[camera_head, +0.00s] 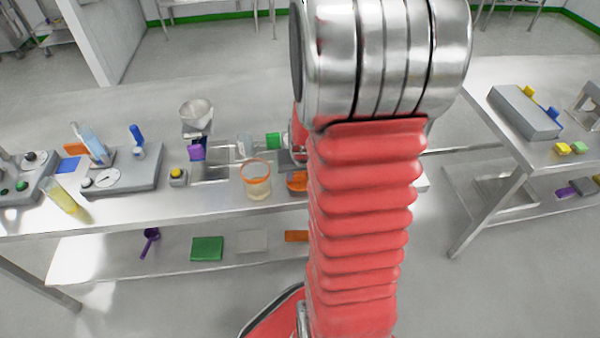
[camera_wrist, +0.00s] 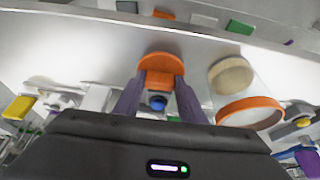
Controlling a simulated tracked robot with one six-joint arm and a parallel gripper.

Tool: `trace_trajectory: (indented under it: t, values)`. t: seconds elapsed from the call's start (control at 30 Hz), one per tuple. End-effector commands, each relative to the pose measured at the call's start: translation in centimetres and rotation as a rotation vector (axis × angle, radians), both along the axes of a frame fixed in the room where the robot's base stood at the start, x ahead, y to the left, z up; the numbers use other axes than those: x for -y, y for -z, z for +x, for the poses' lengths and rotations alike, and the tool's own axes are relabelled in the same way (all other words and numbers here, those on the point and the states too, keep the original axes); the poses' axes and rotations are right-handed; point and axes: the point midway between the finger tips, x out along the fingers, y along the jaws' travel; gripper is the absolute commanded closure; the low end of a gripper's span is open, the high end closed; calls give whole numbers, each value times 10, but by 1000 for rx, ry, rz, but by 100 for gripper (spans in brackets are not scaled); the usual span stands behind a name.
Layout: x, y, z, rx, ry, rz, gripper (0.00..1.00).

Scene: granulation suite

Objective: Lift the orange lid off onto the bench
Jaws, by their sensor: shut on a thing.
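The orange lid (camera_wrist: 160,68) is between the two fingers of my gripper (camera_wrist: 160,84) in the wrist view, and the gripper is shut on it. In the head view, the lid (camera_head: 297,182) shows near the bench's front edge, partly hidden by my red arm, which also hides the gripper. A clear jar (camera_head: 258,187) with an orange rim and pale contents stands just left of the lid. The jar's open orange rim (camera_wrist: 250,110) shows to the right of my gripper in the wrist view, apart from the lid. I cannot tell whether the lid touches the bench (camera_head: 225,218).
A green-capped bottle (camera_head: 272,141) lies behind the jar. A scale (camera_head: 125,168), a yellow-filled cylinder (camera_head: 64,197) and a funnel on a stand (camera_head: 196,112) are to the left. A lower shelf (camera_head: 120,262) holds several items. Another table (camera_head: 500,165) stands at right.

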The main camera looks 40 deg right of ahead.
Motion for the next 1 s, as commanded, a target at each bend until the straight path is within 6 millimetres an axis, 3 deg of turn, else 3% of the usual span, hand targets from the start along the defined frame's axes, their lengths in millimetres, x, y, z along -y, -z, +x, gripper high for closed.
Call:
trace_trajectory:
  t: [0.43,0.47,0.77,1.0]
  values:
    - [0,7,0,-1,0,1,96]
    - [0,7,0,-1,0,1,63]
    - [0,6,0,-1,0,1,42]
    - [0,6,0,0,0,0,42]
